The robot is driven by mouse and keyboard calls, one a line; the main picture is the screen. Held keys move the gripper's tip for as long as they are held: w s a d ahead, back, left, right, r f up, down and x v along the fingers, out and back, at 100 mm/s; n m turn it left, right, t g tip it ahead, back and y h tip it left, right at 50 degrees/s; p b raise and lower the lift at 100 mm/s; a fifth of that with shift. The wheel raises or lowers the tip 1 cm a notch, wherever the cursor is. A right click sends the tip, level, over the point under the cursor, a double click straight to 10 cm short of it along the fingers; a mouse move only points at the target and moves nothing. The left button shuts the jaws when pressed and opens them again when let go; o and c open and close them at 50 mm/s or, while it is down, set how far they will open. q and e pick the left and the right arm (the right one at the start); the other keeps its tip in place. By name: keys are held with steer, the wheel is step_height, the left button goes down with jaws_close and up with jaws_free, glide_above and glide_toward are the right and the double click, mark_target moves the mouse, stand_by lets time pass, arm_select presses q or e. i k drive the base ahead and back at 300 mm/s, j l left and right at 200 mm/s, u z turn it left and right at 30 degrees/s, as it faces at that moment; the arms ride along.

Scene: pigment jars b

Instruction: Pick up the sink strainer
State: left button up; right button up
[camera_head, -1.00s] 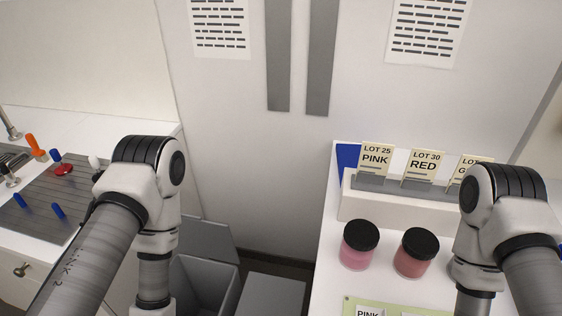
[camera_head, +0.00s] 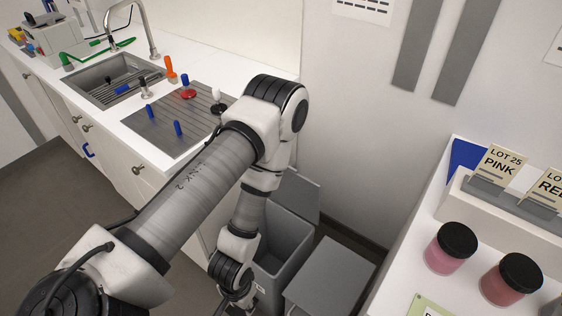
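I cannot pick out a sink strainer for certain. A grey sink (camera_head: 112,80) is set in the white counter at the upper left, with dark slats and a blue item inside it. A small chrome piece with a dark top (camera_head: 144,88) stands at the sink's right edge; I cannot tell what it is. On the grey ribbed drainboard (camera_head: 165,133) are a red round piece with a blue handle (camera_head: 188,92) and a black one with a white handle (camera_head: 218,106). My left arm crosses the middle and points down; its fingers are out of frame. My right gripper is not in view.
A curved tap (camera_head: 150,35) rises behind the sink. A grey open bin (camera_head: 283,240) is below my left arm. Lidded jars (camera_head: 450,248) stand on the right table.

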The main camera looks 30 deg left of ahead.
mark_target(108, 79)
steer(key=k, duration=0.3)
steer(key=u, duration=0.45)
steer(key=k+j+u, duration=0.1)
steer(key=u, duration=0.3)
steer(key=j+u, duration=0.2)
steer(key=u, duration=0.25)
steer(key=j+u, duration=0.15)
steer(key=u, duration=0.3)
steer(key=i+j, duration=0.15)
steer(key=i, duration=0.3)
steer(key=i+j+u, duration=0.1)
steer(key=i, duration=0.35)
steer(key=z, duration=1.65)
steer(key=u, duration=1.65)
steer(key=j+z, duration=0.1)
steer(key=z, duration=0.65)
